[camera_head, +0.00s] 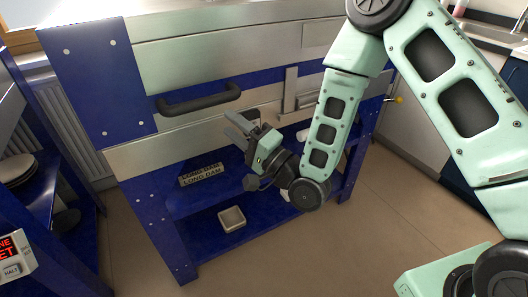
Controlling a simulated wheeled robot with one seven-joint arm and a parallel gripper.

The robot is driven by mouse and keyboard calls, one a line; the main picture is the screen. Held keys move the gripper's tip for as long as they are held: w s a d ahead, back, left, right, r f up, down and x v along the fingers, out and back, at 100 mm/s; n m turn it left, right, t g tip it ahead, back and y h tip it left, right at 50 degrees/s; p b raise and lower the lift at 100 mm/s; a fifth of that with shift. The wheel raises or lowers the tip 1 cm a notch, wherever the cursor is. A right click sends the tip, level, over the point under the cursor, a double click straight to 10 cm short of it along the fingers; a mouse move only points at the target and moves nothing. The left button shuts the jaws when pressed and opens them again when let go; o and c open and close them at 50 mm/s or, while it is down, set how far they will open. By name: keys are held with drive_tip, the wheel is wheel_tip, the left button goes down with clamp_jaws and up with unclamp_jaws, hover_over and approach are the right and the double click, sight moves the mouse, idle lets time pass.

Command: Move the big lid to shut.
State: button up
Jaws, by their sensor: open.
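The big lid (225,57) appears as a wide steel and blue panel across the upper middle of the head view. A thick black bar handle (198,99) is fixed across its blue band. From this view I cannot tell how far the lid stands from shut. My gripper (236,122) is open and empty, to the right of the handle and slightly below it. Its grey fingers point up and left, and they appear apart from the handle. My arm hides part of the right side of the panel.
A dark block labelled "LONG DAM" (201,175) and a square dish (232,219) sit low in the blue frame. A control box (12,258) with a red display is at lower left, below shelved plates (17,168). A yellow knob (398,99) sticks out right. Floor in front is clear.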

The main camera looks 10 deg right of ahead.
drive_tip(key=b+v, duration=0.1)
drive_tip(key=v, duration=0.8)
drive_tip(key=s+a+f+n+g+h, duration=0.35)
drive_tip(key=a+f+n+g, duration=0.2)
drive_tip(key=n+g, duration=0.55)
drive_tip(key=s+d+r+n+g+h, duration=0.3)
drive_tip(key=s+d+r+h, duration=0.15)
drive_tip(key=s, duration=0.45)
drive_tip(key=s+d+r+n+g+h, duration=0.25)
drive_tip(key=s+d+r+h, duration=0.2)
drive_tip(key=s, duration=0.35)
wheel_tip(320, 180, up, 15)
drive_tip(key=p, duration=1.6)
drive_tip(key=shift+a+r+h, duration=0.25)
drive_tip(key=shift+a+h, duration=0.1)
drive_tip(key=shift+a, duration=0.05)
